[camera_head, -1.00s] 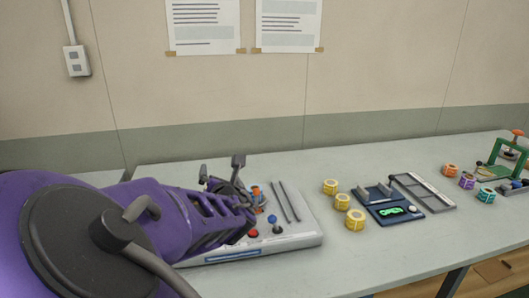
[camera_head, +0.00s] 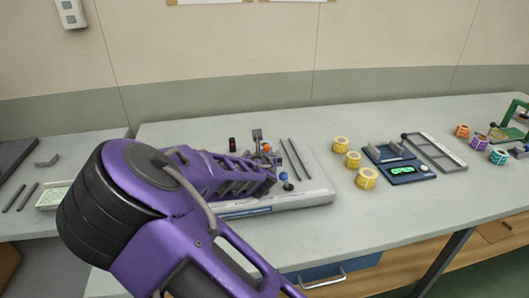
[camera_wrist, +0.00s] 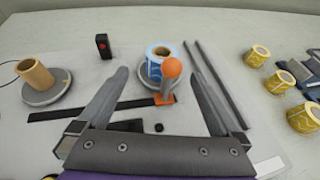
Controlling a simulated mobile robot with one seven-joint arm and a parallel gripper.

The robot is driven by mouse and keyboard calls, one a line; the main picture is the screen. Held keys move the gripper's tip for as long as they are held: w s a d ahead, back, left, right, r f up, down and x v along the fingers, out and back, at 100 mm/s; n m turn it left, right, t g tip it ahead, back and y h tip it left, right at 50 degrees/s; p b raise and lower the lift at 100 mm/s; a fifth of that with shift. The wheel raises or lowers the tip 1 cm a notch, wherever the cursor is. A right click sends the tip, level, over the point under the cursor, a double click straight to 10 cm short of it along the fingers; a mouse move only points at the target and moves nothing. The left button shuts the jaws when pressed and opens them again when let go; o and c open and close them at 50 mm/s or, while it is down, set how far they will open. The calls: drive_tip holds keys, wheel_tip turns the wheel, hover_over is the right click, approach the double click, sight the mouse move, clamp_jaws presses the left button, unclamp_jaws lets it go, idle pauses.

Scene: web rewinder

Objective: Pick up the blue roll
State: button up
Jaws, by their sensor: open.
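The blue roll (camera_wrist: 153,68), with a brown core, sits on a round grey disc (camera_wrist: 146,80) in the wrist view. An orange-knobbed lever (camera_wrist: 171,70) stands in front of it and partly covers it. My gripper (camera_wrist: 155,74) is open and empty, its two fingers spread to the left and right of the roll in the picture. The roll appears ahead of my gripper, between the fingertips; I cannot tell the exact gap. In the head view my arm hides most of this area, and I cannot make out the roll clearly.
A brown core (camera_wrist: 34,72) stands on another disc to the left, and a black block with a red button (camera_wrist: 103,46) is near the back. Two dark rods (camera_head: 295,158) lie to the right. Several yellow rolls (camera_head: 340,144) and a dark blue device (camera_head: 400,167) stand further right.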

drive_tip(key=x, duration=0.7)
drive_tip(key=shift+w+d+f+b, duration=0.1)
drive_tip(key=shift+d+f+b, duration=0.1)
drive_tip(key=shift+b, duration=0.1)
drive_tip(key=c, duration=1.3)
